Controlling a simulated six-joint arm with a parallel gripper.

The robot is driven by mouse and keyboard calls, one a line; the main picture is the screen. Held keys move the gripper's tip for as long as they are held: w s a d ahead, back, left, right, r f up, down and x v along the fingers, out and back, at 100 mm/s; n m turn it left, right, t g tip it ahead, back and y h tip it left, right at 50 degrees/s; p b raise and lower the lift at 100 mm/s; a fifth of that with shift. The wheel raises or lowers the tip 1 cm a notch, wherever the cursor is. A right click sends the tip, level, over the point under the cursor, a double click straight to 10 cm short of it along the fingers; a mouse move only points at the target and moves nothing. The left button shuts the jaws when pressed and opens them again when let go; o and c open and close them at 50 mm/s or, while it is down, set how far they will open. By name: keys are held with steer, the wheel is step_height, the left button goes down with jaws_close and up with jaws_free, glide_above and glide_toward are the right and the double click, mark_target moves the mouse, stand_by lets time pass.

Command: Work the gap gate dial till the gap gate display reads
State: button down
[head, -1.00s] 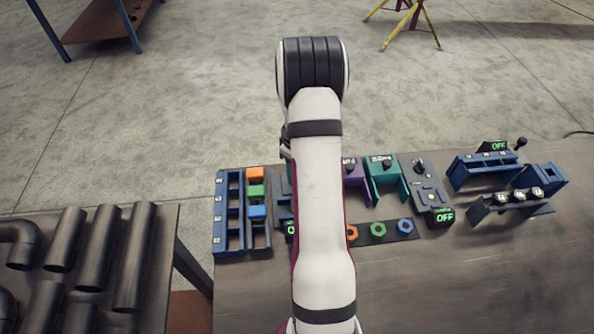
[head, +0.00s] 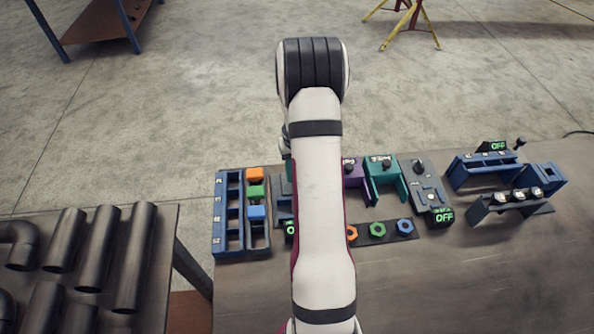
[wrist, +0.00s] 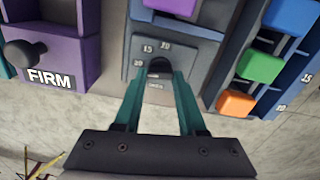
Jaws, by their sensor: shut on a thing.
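The gap gate dial (wrist: 160,66) is a dark round knob on a grey panel (wrist: 192,50) in the wrist view, with the numbers 10, 15 and 20 printed around it. The label below the knob is too small to read. My gripper (wrist: 161,76) is shut on the knob with its two teal fingers at either side. In the head view my arm hides the dial and my gripper. A display (head: 290,229) with green characters peeks out left of my arm; most of it is covered, so its reading cannot be told.
A purple unit marked FIRM (wrist: 55,50) stands left of the panel. A blue rack (head: 221,235) and orange, green and blue blocks (head: 256,192) stand close on its other side. A strip of coloured nuts (head: 391,232) lies right of my arm. The table's front right is clear.

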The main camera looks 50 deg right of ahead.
steer(key=shift+m, duration=0.5)
stand_by(0.3)
steer(key=shift+c, duration=2.4)
jaws_free()
step_height(320, 180, up, 16)
